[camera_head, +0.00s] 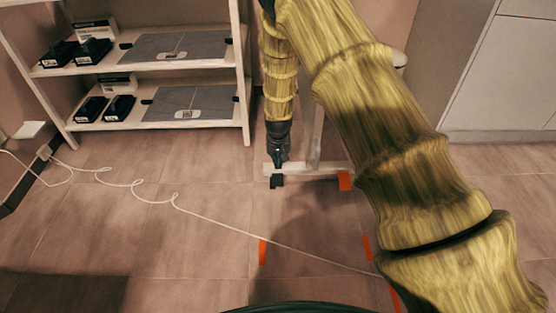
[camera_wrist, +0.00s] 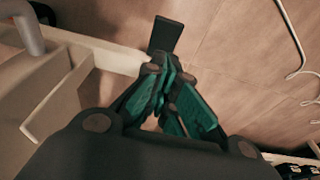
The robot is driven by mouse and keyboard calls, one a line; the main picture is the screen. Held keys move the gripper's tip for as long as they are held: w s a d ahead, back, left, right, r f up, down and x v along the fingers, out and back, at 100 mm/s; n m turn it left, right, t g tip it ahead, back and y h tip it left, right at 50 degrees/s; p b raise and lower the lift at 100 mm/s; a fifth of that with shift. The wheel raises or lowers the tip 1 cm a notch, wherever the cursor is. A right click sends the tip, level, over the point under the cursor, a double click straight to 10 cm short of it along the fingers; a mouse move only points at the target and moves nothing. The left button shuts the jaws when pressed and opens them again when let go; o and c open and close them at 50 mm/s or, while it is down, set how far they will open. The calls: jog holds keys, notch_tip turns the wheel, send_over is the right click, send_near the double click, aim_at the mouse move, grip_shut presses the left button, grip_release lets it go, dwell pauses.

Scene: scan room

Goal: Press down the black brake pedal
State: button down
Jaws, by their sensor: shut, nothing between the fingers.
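The black brake pedal (camera_head: 277,182) sticks out near the floor at the left end of a pale base bar (camera_head: 312,172). It also shows in the wrist view (camera_wrist: 167,34), just beyond my fingertips. My gripper (camera_head: 278,164) points down right above the bar and the pedal. In the wrist view my gripper (camera_wrist: 163,68) has its dark and green fingers drawn together, with nothing between them. The fingertips look very close to the pedal; I cannot tell whether they touch it. The pedal looks tilted in the wrist view.
An orange pedal (camera_head: 344,181) sits at the bar's right end. A pale upright post (camera_head: 316,135) rises from the bar. A white cable (camera_head: 215,221) crosses the floor, with orange floor marks (camera_head: 263,251) nearby. A shelf unit (camera_head: 160,124) stands behind left, a cabinet (camera_head: 505,85) right.

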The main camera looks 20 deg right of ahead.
jog(key=b, duration=0.3)
send_over(278, 180)
notch_tip(278, 180, down, 7)
jog(key=shift+r, duration=0.1)
jog(key=shift+s+f+b, duration=0.15)
jog(key=shift+f+b, duration=0.6)
jog(key=shift+s+p, duration=0.15)
jog(key=shift+p, duration=0.25)
